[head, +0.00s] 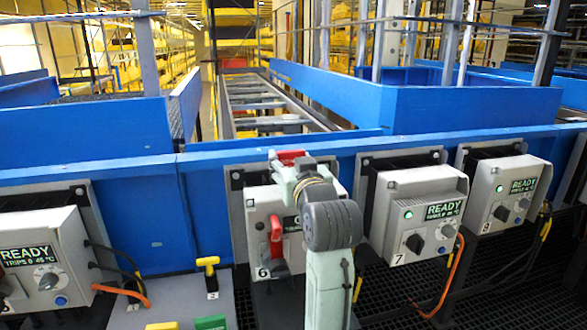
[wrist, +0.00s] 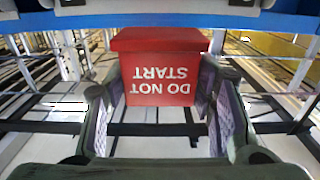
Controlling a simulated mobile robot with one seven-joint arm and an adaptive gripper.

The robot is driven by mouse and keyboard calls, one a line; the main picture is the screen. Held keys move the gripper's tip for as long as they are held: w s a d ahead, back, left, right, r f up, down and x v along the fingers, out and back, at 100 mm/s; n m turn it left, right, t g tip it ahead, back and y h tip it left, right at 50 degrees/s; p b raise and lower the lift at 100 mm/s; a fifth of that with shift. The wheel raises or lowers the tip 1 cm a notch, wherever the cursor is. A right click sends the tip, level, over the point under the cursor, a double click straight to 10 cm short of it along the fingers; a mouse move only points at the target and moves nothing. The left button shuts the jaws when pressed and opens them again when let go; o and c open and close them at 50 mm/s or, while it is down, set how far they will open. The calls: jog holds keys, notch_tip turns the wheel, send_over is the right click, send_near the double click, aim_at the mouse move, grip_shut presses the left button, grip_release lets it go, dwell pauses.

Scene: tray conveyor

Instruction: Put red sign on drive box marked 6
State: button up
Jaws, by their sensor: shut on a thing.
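The red sign (wrist: 160,75) reads DO NOT START, upside down in the wrist view. My gripper (wrist: 160,125) has its two fingers on either side of the sign and is shut on it. In the head view the sign's red top (head: 291,155) shows at the top edge of the drive box marked 6 (head: 257,215). My arm hides much of that box and its display. A red handle (head: 276,236) is on the box's front. Whether the sign touches the box is not clear.
Drive box 7 (head: 390,190) and drive box 8 (head: 485,215) stand to the right, both showing READY. Another READY box (head: 30,240) is at left. A blue conveyor rail (head: 130,205) runs behind the boxes. Yellow (head: 207,262) and green (head: 211,323) pieces are at lower left.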

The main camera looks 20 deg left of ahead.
jog(key=shift+w+a, duration=0.15)
jog(key=shift+w, duration=0.65)
jog(key=f, duration=0.1)
jog(key=w+f+p, duration=0.1)
jog(key=f, duration=0.1)
jog(key=shift+a+f, duration=0.1)
jog(key=shift+f, duration=0.1)
jog(key=shift+s+f, duration=0.1)
jog(key=shift+f, duration=0.05)
jog(key=shift+f, duration=0.15)
jog(key=o, duration=1.2)
jog(key=shift+r, duration=0.25)
jog(key=b+v, duration=0.2)
jog(key=v, duration=1)
jog(key=shift+f, duration=0.1)
